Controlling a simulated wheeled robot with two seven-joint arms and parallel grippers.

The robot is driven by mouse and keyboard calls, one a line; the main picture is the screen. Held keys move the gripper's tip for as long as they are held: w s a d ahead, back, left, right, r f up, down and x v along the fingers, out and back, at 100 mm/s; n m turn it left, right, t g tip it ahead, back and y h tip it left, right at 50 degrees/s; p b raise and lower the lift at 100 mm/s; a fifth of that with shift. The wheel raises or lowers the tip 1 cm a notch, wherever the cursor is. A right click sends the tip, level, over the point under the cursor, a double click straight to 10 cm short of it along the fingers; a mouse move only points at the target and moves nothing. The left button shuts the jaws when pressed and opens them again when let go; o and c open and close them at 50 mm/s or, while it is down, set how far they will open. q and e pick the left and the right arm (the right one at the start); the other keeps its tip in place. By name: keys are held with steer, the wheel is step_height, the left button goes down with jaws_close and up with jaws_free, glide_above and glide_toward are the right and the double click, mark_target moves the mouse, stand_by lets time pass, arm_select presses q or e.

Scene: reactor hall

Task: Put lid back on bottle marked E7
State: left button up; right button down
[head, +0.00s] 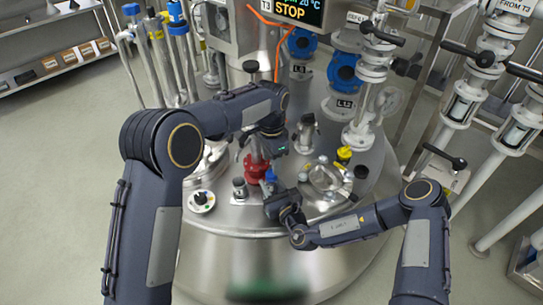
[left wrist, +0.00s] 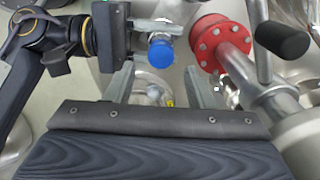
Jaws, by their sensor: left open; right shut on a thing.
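A blue lid-like piece (head: 270,174) shows beside the red flange in the head view, and in the left wrist view (left wrist: 160,52). My right gripper (head: 273,188) is shut on it or on what it is attached to; I cannot tell which. My left gripper (head: 272,151) is above and behind the right one. In the left wrist view its two fingers (left wrist: 160,80) stand apart, with the blue piece in view between and beyond them. A pale rounded shape below the blue piece is unclear. I can read no E7 mark, and I cannot make out the bottle.
A red flange (head: 254,168) on a steel pipe rises close to both grippers; it also shows in the left wrist view (left wrist: 220,45). A black knob (left wrist: 283,40) is near it. The steel vessel top (head: 232,214) carries several fittings, including a round glass port (head: 325,178) and a yellow cap (head: 344,153).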

arm_select(q)
steer(key=n, duration=0.3)
steer(key=shift+s+n, duration=0.1)
steer(key=shift+n, duration=0.2)
steer(key=n, duration=1.1)
steer(key=shift+s+a+r, duration=0.1)
steer(key=n, duration=0.5)
steer(key=shift+r, duration=0.2)
steer(key=n, duration=0.5)
steer(key=shift+r+n, duration=0.25)
steer(key=shift+n, duration=0.15)
steer(key=n, duration=0.5)
steer(key=shift+r, duration=0.4)
steer(key=n, duration=0.4)
steer(key=shift+r+n, duration=0.3)
steer(key=shift+n, duration=0.1)
steer(key=n, duration=0.4)
steer(key=shift+w+r, duration=0.2)
steer(key=shift+r, duration=0.15)
